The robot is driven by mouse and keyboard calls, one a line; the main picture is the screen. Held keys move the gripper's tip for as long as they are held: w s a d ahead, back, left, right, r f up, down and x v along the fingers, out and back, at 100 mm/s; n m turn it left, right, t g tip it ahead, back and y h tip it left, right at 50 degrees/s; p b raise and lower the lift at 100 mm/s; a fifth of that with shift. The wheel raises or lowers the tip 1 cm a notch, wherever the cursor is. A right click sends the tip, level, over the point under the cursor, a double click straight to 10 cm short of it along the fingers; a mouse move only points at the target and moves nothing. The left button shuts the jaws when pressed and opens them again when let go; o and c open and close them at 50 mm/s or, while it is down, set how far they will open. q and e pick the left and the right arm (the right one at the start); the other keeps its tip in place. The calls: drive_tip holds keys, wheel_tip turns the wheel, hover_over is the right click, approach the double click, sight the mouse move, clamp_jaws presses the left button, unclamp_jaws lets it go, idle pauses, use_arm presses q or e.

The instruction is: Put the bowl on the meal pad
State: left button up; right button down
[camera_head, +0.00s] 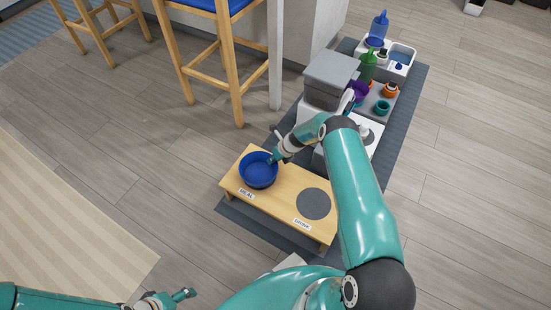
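The blue bowl (258,171) stands upright at the left end of a low wooden table (282,206), just behind the label that reads MEAL (246,193). Any meal pad there is hidden under the bowl. My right gripper (274,157) is at the bowl's upper right rim. It is small and partly turned away, so I cannot tell whether it grips the rim or only touches it. My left gripper (184,294) is low at the bottom left, away from the table, with nothing visible in it.
A dark grey round pad (314,204) lies bare at the table's right end, with a second label in front. Behind it stand a grey box (331,73), a green bottle (368,66) and a blue bottle (379,24). Wooden stools (228,60) stand at the back.

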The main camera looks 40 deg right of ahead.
drive_tip(key=shift+f, duration=0.2)
drive_tip(key=c, duration=1.3)
unclamp_jaws()
drive_tip(key=shift+r, duration=0.1)
drive_tip(key=shift+r, duration=0.1)
